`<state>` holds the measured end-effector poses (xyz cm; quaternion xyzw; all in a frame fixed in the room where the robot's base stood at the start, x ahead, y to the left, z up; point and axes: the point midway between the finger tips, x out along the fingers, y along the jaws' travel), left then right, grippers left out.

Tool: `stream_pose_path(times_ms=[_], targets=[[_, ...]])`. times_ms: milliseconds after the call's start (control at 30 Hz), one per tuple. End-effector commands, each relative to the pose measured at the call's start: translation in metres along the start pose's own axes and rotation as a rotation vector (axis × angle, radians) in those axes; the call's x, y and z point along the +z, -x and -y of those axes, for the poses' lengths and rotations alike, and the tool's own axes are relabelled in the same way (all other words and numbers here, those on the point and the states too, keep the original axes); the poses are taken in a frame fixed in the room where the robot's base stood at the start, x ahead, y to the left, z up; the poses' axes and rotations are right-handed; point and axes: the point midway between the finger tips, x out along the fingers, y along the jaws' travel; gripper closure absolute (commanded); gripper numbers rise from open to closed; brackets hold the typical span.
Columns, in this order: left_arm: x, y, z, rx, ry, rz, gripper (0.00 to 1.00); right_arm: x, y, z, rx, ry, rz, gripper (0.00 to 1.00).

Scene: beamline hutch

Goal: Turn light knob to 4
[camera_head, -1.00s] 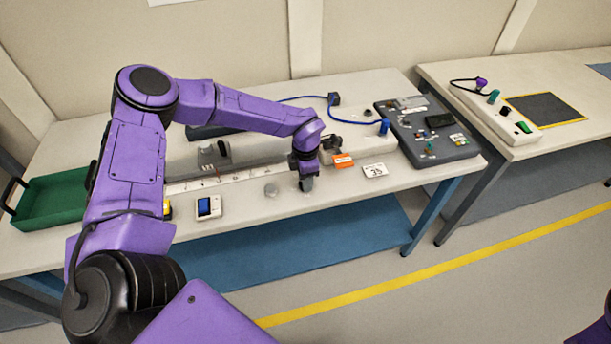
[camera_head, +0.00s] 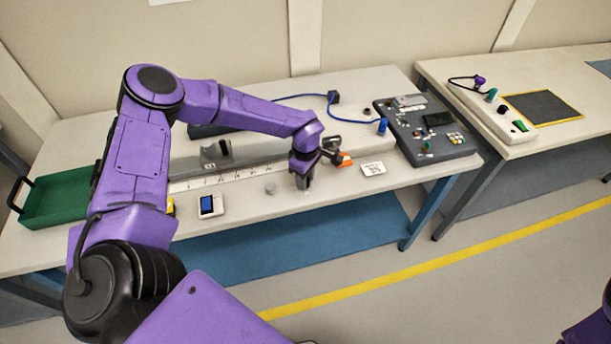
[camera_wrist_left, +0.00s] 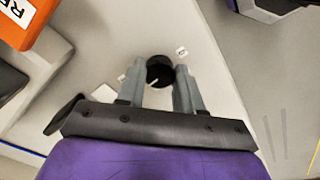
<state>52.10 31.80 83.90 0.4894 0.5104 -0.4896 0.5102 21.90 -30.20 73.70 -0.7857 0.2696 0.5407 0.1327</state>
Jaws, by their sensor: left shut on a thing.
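The knob (camera_wrist_left: 159,72) is a small round black dial with a white pointer line, seen in the left wrist view. Small white labels (camera_wrist_left: 181,52) sit on the pale surface around it, too small to read surely. My left gripper (camera_wrist_left: 160,72) has its two grey fingers on either side of the knob and is shut on it. In the head view my left gripper (camera_head: 303,182) points down at the front of the bench, and it hides the knob there. My right gripper is not in view.
An orange block (camera_head: 344,160) and a white card (camera_head: 373,169) lie right of the gripper. A round grey piece (camera_head: 270,189) and a blue-screened device (camera_head: 210,206) lie left. A dark control panel (camera_head: 411,109) and green tray (camera_head: 50,205) stand on the bench.

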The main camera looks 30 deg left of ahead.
Motion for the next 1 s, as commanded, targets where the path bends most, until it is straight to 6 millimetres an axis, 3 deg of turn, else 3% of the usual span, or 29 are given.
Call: stream_pose_path(times_ms=[733,767,833,1000], targets=[[-0.0007,0.0002,-0.0002,0.001,-0.09,-0.002,0.95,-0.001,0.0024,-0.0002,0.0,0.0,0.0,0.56],[-0.0008,0.0002,-0.0002,0.001,-0.09,-0.002,0.62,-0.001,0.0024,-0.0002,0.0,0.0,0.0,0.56],[-0.0007,0.0002,-0.0002,0.001,-0.09,-0.002,0.39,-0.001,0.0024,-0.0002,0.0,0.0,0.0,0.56],[-0.0004,0.0001,0.0,0.001,-0.089,-0.001,0.39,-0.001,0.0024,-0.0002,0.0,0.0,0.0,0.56]])
